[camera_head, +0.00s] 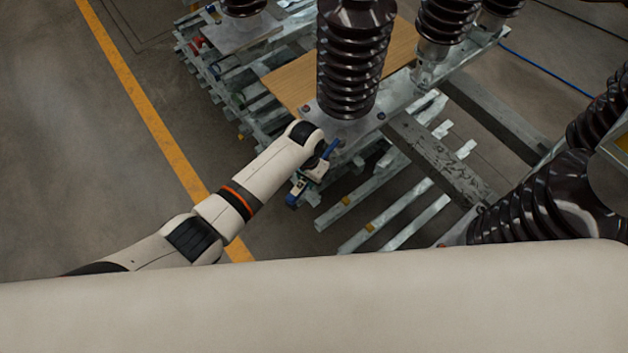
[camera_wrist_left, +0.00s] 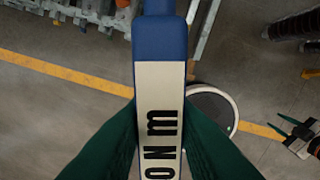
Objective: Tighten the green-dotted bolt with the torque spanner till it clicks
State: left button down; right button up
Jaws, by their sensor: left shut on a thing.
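My left gripper (camera_head: 313,173) is shut on the torque spanner (camera_head: 331,149), which has blue ends and a pale middle. In the left wrist view the spanner (camera_wrist_left: 160,75) runs lengthwise between the dark green fingers of the left gripper (camera_wrist_left: 160,120), with dark lettering on its pale part. The spanner's upper blue end is close to the near edge of the metal base plate (camera_head: 352,128) under a brown ribbed insulator. I cannot make out the green-dotted bolt or tell whether the spanner touches one. My right gripper is not in view.
A brown ribbed insulator (camera_head: 350,60) rises beyond my gripper. A reddish bolt (camera_head: 305,108) and a bluish bolt (camera_head: 381,115) stand on its base. A wooden board (camera_head: 290,80) and stacked metal bars (camera_head: 385,222) lie nearby. Free floor (camera_head: 75,150) is at the left.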

pick_arm(q)
jog(key=shift+w+a, duration=0.15)
jog(key=shift+w, duration=0.05)
jog(key=shift+r, duration=3.55)
